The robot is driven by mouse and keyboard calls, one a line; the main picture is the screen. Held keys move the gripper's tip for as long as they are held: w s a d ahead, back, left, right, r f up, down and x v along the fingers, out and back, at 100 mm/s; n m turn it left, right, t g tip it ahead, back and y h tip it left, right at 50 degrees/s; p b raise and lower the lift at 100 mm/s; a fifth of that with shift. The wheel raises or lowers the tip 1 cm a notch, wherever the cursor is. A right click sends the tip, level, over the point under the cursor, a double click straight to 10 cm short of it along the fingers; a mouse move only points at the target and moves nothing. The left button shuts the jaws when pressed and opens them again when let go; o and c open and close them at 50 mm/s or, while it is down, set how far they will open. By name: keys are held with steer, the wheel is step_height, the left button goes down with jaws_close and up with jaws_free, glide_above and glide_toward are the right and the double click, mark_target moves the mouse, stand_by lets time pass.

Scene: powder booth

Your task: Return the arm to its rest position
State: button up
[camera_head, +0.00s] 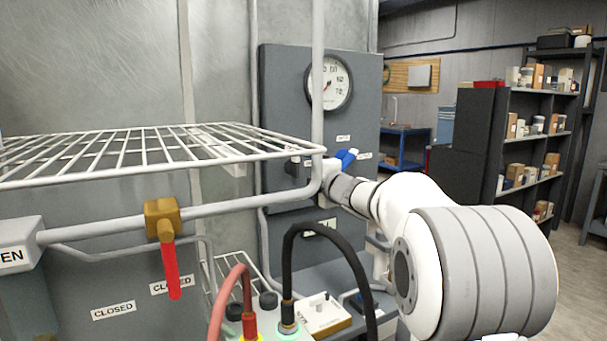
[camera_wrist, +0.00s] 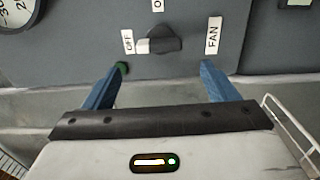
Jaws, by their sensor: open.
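My white arm reaches from the right in the head view to the grey control panel (camera_head: 280,110). My gripper (camera_head: 347,158) shows there with a blue finger, near the front of the panel. In the wrist view my gripper (camera_wrist: 164,68) is open, its two blue fingers spread wide apart with nothing between them. A dark rotary knob (camera_wrist: 165,40) lies just beyond the fingertips, between the labels OFF and FAN. Its pale pointer end is toward OFF. The fingers appear clear of the knob; the exact gap cannot be told.
A wire shelf (camera_head: 150,148) and a grey pipe with a red-handled valve (camera_head: 170,265) stand left of my arm. Red and black hoses (camera_head: 335,240) loop up below it. A round gauge (camera_head: 330,82) is above. Open floor (camera_head: 575,245) lies at the right, before stocked shelves (camera_head: 530,140).

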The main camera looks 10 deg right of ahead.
steer(key=shift+s, duration=0.2)
steer(key=s+d+f+m+g+h+p, duration=0.2)
steer(key=s+m+h+p, duration=0.15)
steer(key=s+m, duration=0.35)
steer(key=s+d+f+m+g+h+p, duration=0.1)
steer(key=s+d+m+g+h+p, duration=0.2)
steer(key=s+m, duration=0.4)
steer(key=s+a+f+m+g+p, duration=0.1)
steer(key=s+a+f+m+g, duration=0.1)
steer(key=s, duration=0.7)
steer(key=s+a+f+m+g+p, duration=0.2)
steer(key=s+f+m+g, duration=0.1)
steer(key=s, duration=0.7)
steer(key=s+a+f+m+g+p, duration=0.2)
steer(key=s+f, duration=0.4)
steer(key=s, duration=0.3)
steer(key=a+g+y, duration=0.1)
steer(key=g, duration=0.1)
steer(key=shift+s+f+m+g, duration=0.15)
steer(key=shift+f+m+g, duration=0.15)
steer(key=shift+m, duration=0.1)
